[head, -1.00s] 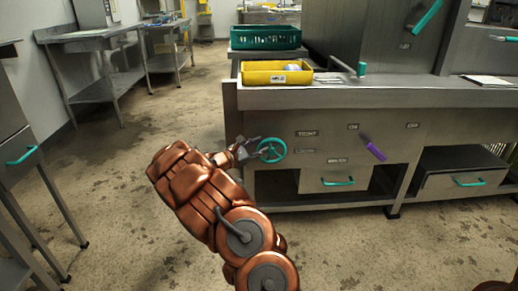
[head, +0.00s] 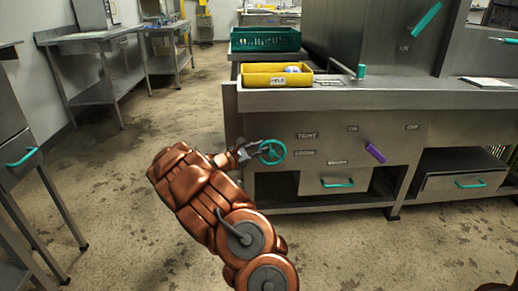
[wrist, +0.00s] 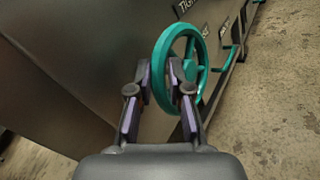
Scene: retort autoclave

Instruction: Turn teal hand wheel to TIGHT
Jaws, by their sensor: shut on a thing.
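The teal hand wheel (head: 272,152) is mounted on the front panel of the metal counter, just left of the TIGHT label (head: 307,136) and the LOOSE label (head: 306,152). My gripper (head: 250,153) reaches it from the left in the head view. In the wrist view the wheel (wrist: 188,66) stands ahead, and my gripper (wrist: 160,85) has one finger on each side of its near rim, shut on it. The fingertips partly hide the rim and spokes.
A purple lever (head: 375,153) sits right of the labels on the same panel. A drawer with a teal handle (head: 338,183) is below.

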